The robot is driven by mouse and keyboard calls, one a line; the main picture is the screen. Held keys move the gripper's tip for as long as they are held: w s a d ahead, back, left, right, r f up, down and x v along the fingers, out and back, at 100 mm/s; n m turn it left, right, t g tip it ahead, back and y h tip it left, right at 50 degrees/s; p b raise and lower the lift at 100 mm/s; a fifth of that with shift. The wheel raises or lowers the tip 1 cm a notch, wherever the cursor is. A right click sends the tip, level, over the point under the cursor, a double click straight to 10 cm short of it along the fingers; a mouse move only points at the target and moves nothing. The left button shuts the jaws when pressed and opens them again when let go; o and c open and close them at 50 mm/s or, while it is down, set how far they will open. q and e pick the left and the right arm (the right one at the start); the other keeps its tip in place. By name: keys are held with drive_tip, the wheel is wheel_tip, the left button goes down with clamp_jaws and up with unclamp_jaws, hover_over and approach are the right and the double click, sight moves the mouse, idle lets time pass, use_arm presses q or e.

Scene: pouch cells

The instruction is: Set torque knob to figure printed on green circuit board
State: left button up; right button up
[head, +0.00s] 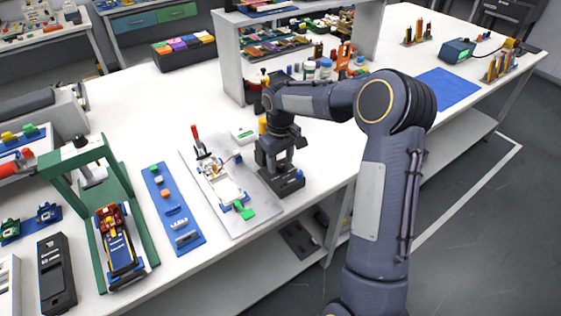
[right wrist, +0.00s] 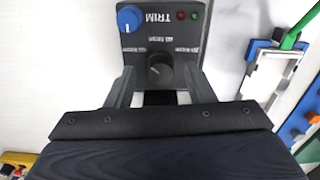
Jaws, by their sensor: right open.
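The dark control box (head: 287,184) stands on the white table under my right gripper (head: 279,163). In the right wrist view the box (right wrist: 140,57) has a black knob (right wrist: 160,69) with a pale pointer line, and printed labels that appear upside down. A blue knob (right wrist: 130,18) sits beside the word TRIM. My right gripper (right wrist: 160,88) is open, with its fingers on either side of the black knob; I cannot tell whether they touch it. A green piece (head: 243,211) lies at the near end of a grey plate; I cannot read any figure on it. My left gripper is out of view.
The grey plate (head: 262,213) with a white fixture is left of the box. A blue strip (head: 170,205) and a green press frame (head: 145,238) stand farther left. A white shelf (head: 231,60) rises behind my arm. A blue mat (head: 446,90) lies right.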

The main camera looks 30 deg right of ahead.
drive_tip(key=shift+f, duration=0.4)
drive_tip(key=c, duration=1)
